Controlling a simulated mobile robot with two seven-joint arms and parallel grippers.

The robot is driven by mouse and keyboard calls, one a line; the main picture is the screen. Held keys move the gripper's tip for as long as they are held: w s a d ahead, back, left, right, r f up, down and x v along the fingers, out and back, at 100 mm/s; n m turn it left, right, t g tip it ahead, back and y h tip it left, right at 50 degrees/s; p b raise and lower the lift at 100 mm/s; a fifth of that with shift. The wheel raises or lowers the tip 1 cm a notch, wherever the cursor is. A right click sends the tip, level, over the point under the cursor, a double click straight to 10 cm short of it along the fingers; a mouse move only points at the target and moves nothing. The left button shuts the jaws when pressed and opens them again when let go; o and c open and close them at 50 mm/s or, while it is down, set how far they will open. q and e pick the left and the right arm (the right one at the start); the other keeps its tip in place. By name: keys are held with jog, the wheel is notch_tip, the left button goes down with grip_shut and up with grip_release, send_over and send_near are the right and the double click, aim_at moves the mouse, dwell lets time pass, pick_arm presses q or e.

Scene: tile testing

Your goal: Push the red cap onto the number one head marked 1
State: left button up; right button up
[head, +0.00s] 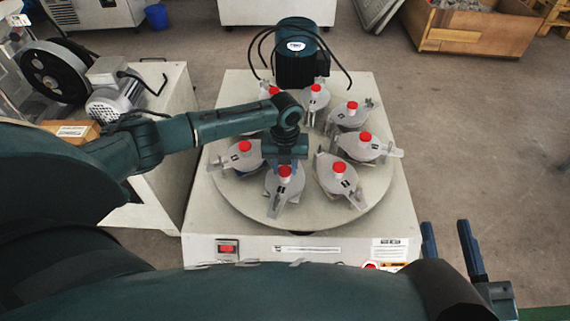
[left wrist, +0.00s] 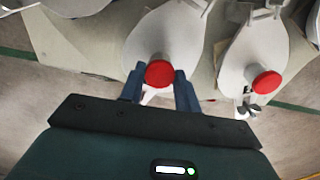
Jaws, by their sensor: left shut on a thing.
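My left gripper (head: 286,160) points down over the front head (head: 283,189) of the round turntable, shut on its red cap (head: 285,171). In the left wrist view the red cap (left wrist: 159,74) sits between the two fingertips, above the pale grey head (left wrist: 166,38). Whether the cap is fully seated there cannot be told. The dark labels on the heads are too small to read, so I cannot tell which is marked 1. My right gripper (head: 451,247) is open and empty at the lower right, in front of the machine.
Several similar heads with red caps ring the turntable (head: 310,214), close to my left gripper on both sides. A dark green motor (head: 297,55) with black cables stands behind. A bench with a grinder wheel (head: 53,70) is at left.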

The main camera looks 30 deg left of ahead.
pick_arm(q)
jog(key=o, duration=1.5)
